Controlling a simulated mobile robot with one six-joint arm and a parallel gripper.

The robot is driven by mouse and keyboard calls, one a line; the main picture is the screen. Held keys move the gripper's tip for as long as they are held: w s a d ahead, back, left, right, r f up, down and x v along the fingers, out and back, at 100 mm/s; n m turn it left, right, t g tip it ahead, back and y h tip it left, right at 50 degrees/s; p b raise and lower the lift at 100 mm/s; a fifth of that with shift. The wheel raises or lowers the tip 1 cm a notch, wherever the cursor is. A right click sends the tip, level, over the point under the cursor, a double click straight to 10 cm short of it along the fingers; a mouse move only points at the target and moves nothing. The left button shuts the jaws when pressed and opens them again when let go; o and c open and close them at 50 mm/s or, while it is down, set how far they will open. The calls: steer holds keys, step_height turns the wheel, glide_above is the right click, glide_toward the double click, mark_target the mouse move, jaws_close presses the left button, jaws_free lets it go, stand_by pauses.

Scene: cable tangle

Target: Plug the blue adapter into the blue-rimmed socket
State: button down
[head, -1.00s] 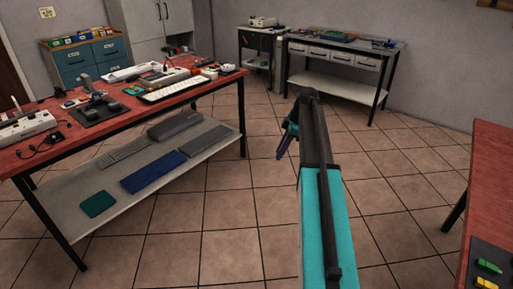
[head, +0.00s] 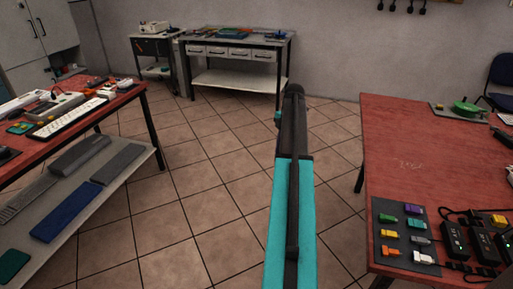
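A small blue adapter (head: 416,222) lies on a dark grey mat (head: 404,268) at the front left of the red table on the right. It sits among several other coloured adapters. I cannot make out a blue-rimmed socket in this view. My arm reaches forward over the floor between the two red tables, away from the adapter. My gripper is hidden by the dark arm links, so its fingers cannot be seen.
Black power bricks (head: 455,240) with cables stand right of the mat. A green coil (head: 467,107) lies at the back of the right red table (head: 410,150). A cluttered red table (head: 115,103) stands left. Tiled floor between is clear.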

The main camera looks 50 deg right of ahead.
steer(key=s+d+r+m+p, duration=0.1)
steer(key=s+d, duration=0.4)
steer(key=s, duration=0.8)
steer(key=s+d+r+m+h+p, duration=0.1)
steer(key=s+d, duration=0.4)
steer(key=s, duration=0.9)
steer(key=s+d+r+p, duration=0.3)
steer(key=s+d+p, duration=0.2)
steer(key=s, duration=0.9)
steer(key=shift+d+m+g+h, duration=0.3)
steer(key=shift+d+m, duration=0.1)
steer(key=shift+d, duration=0.1)
steer(key=s+a+r+m+p, duration=0.2)
steer(key=s+a, duration=0.1)
steer(key=s, duration=1.1)
steer(key=s+a+r+m+g+p, duration=0.1)
steer(key=s+a+r+m+p, duration=0.1)
steer(key=s, duration=1.3)
steer(key=s+a+r+m+g+h+p, duration=0.1)
steer(key=s+a+p, duration=0.2)
steer(key=s, duration=1.1)
steer(key=shift+s+a+r+m, duration=0.15)
steer(key=shift+a+r+m, duration=0.25)
steer(key=shift+a, duration=0.25)
steer(key=shift+f, duration=0.25)
steer(key=shift+f+b, duration=1.45)
steer(key=shift+f, duration=0.75)
steer(key=shift+r, duration=0.1)
steer(key=shift+p, duration=0.55)
